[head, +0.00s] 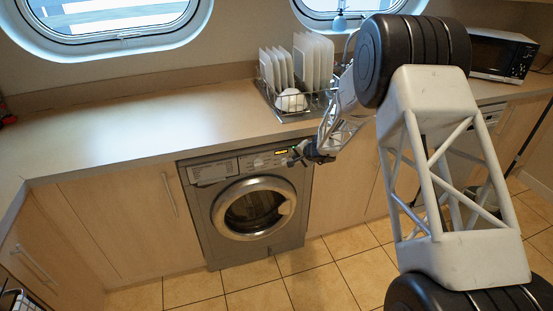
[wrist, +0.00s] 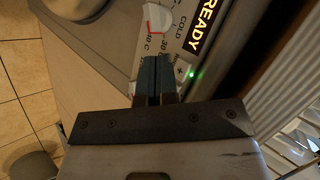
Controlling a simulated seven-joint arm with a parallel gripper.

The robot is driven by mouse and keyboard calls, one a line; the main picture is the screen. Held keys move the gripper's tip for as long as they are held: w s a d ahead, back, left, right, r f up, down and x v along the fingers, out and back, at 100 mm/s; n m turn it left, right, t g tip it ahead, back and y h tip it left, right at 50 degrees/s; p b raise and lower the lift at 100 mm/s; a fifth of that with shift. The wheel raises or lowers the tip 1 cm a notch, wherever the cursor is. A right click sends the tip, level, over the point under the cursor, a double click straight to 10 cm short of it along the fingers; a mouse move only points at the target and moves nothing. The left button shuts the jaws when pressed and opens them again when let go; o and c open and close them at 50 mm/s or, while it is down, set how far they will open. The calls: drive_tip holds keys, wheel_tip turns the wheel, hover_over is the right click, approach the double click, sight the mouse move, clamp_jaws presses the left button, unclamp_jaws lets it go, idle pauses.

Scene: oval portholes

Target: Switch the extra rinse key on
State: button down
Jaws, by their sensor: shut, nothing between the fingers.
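The washing machine (head: 250,203) stands under the counter in the head view, its round door shut. Its control panel (wrist: 178,40) fills the top of the wrist view, with a lit display (wrist: 203,28) reading READY, a white dial (wrist: 157,18) with temperature marks, and a green light (wrist: 192,74). The display also shows small in the head view (head: 281,152). My gripper (wrist: 158,62) is shut and empty, its fingertips at the panel just below the dial, left of the green light. I cannot tell whether they touch it. The extra rinse key cannot be made out; the fingers hide part of the panel.
A dish rack (head: 290,103) with white plates stands on the counter (head: 140,123) above the machine's right side. A microwave (head: 497,54) stands at the far right. The counter's left part is clear. The tiled floor (head: 260,296) before the machine is free.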

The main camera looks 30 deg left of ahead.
drive_tip(key=shift+s+d, duration=1.8)
drive_tip(key=shift+s, duration=0.05)
drive_tip(key=s+d+r+n+h, duration=0.1)
drive_tip(key=s+d+r, duration=0.5)
drive_tip(key=d+r, duration=0.3)
drive_tip(key=s+d+r+n+g, duration=0.1)
drive_tip(key=s+d+r, duration=0.5)
drive_tip(key=d+r, duration=0.3)
drive_tip(key=s+d+r+n+h, duration=0.1)
drive_tip(key=s+d+r, duration=0.4)
drive_tip(key=d+r, duration=0.4)
drive_tip(key=s+d+r+h, duration=0.3)
drive_tip(key=s+d, duration=0.9)
drive_tip(key=s, duration=0.5)
drive_tip(key=s+d+r+m+h, duration=0.1)
drive_tip(key=s+d+r+h, duration=0.2)
drive_tip(key=s+d, duration=1)
drive_tip(key=s+h, duration=0.1)
drive_tip(key=s, duration=0.3)
drive_tip(key=shift+d+r, duration=0.2)
